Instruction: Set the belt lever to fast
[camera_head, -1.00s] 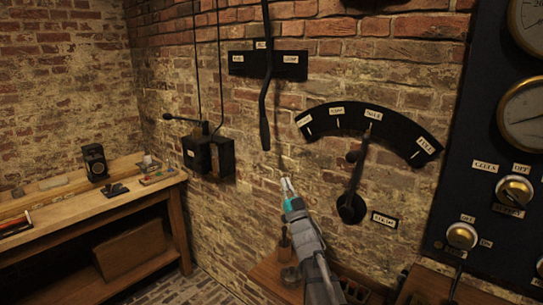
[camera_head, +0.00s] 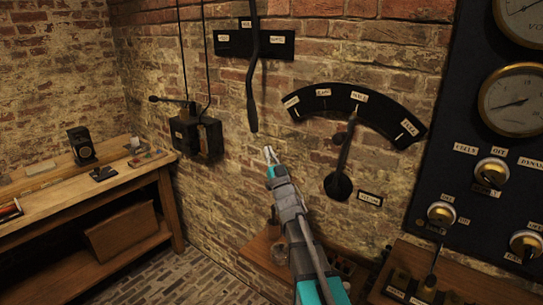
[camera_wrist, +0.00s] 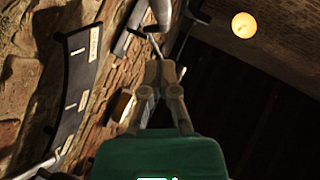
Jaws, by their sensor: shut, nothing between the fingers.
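A long dark lever (camera_head: 252,92) hangs down the brick wall in the head view. It crosses the middle of a black plate (camera_head: 283,46) with three small labels, too small to read surely. I take this to be the belt lever. My gripper (camera_head: 270,155) is shut and empty, just below and right of the lever's lower end, with a small visible gap in the picture. Whether it is nearer to me than the lever I cannot tell. In the wrist view the closed fingers (camera_wrist: 160,68) point toward a thin rod and pale cylindrical shapes that I cannot identify surely.
Right of my gripper, a black arc scale (camera_head: 375,104) carries a pivoted lever (camera_head: 341,160). A dark panel with gauges (camera_head: 515,100) and knobs stands at the far right. A wall switch box (camera_head: 185,134) and a wooden bench (camera_head: 115,188) are at left. A low table (camera_head: 262,250) is below.

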